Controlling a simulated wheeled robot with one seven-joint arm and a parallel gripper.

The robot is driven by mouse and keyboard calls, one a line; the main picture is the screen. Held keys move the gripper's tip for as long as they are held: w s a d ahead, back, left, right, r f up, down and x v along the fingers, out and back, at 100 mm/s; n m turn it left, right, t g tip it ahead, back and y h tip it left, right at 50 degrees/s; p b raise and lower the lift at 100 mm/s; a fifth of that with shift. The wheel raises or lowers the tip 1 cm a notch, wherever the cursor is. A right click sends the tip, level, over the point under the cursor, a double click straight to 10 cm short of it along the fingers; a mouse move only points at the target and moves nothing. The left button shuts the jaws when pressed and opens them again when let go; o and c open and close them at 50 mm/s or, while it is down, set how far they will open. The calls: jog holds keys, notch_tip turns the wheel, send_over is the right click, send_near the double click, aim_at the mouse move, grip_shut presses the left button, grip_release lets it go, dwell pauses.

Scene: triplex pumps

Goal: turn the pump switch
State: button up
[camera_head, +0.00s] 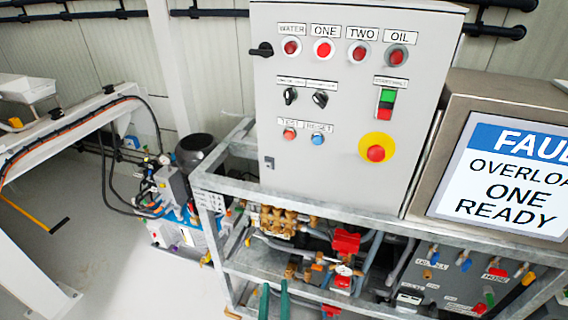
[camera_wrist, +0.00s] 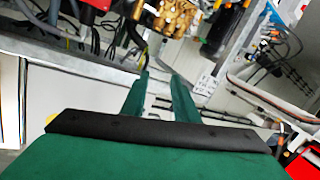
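The grey control cabinet (camera_head: 345,150) faces me in the head view. Two black rotary switches sit side by side on its left half, a left one (camera_head: 290,96) and a right one (camera_head: 320,99). The small labels above them are too blurred to read, so I cannot tell which is the pump switch. My gripper (camera_head: 274,286) shows as two green fingers at the bottom of the head view, well below the switches and apart from them. In the wrist view my gripper (camera_wrist: 161,74) is open, with an empty gap between the fingers. No switch shows there.
A red emergency button (camera_head: 376,153) on a yellow disc and a green-red start button (camera_head: 386,104) are at the cabinet's right. A metal frame (camera_head: 215,235) with brass fittings (camera_head: 278,220) and red valves stands below. A screen (camera_head: 510,180) reading FAULT-like text is at right.

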jog(key=w+r+t+h, duration=0.1)
jog(key=w+r, duration=0.7)
jog(key=r, duration=0.2)
jog(key=m+h, duration=0.4)
jog(key=m, duration=0.2)
send_near(287, 97)
jog(key=x, duration=0.8)
jog(key=shift+w+d, duration=0.1)
jog(key=shift+w, duration=0.25)
grip_shut()
jog(key=shift+r, duration=0.1)
